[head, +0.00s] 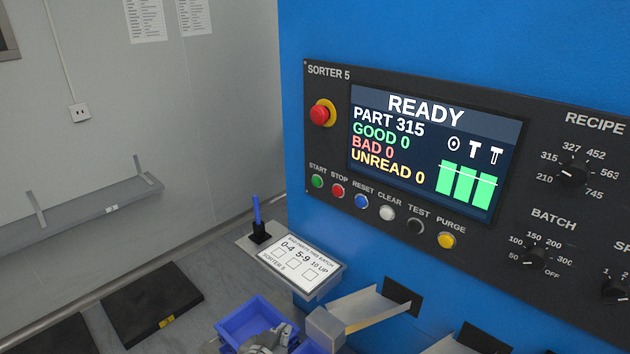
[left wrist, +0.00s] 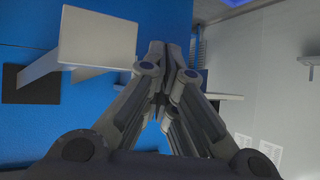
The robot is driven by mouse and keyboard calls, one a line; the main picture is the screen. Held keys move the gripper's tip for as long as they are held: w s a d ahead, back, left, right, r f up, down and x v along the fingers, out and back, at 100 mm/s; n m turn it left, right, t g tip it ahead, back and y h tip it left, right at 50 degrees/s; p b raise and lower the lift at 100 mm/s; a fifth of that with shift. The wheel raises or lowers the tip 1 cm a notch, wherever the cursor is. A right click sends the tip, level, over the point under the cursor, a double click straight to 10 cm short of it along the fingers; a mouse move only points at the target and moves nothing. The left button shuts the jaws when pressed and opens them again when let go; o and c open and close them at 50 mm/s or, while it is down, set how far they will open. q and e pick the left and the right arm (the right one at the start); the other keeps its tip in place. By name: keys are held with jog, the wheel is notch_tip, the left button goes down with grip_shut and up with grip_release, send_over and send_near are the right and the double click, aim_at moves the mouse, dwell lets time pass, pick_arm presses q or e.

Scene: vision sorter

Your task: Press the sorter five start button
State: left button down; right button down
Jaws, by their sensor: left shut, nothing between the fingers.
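The green START button (head: 317,181) is at the left end of the button row on the black SORTER 5 panel (head: 328,155). The red STOP button (head: 338,190) is just right of it. The screen (head: 436,150) reads READY, part 315, with good, bad and unread at 0. My left gripper (head: 268,343) is low at the bottom edge of the head view, well below the START button and over a blue bin. In the left wrist view its fingers (left wrist: 171,55) are together and empty. The START button is not visible there. My right gripper is not in view.
A red emergency stop (head: 320,113) sits above START. A small shelf with a card (head: 300,263) and blue pen (head: 257,212) juts out below. Metal chutes (head: 358,312) and the blue bin (head: 234,321) are near my gripper. The space before the buttons looks clear.

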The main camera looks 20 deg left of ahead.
aim_at(316, 182)
pick_arm(q)
jog(key=w+a+r+t+y, duration=0.1)
jog(key=w+r+t, duration=0.3)
jog(key=r, duration=0.4)
jog(key=w+a+r+n+t+y, duration=0.1)
jog(key=w+a+r+t, duration=0.2)
jog(key=r, duration=0.5)
jog(key=w+a+r+n+t+y, duration=0.1)
jog(key=w+a+r+t, duration=0.1)
jog(key=w+r+t, duration=0.3)
jog(key=shift+w+a+r+t+y, duration=0.3)
jog(key=shift+r+t, duration=0.4)
jog(key=shift+r, duration=1.4)
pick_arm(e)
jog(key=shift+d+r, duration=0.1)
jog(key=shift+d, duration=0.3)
pick_arm(q)
jog(key=shift+s, duration=0.1)
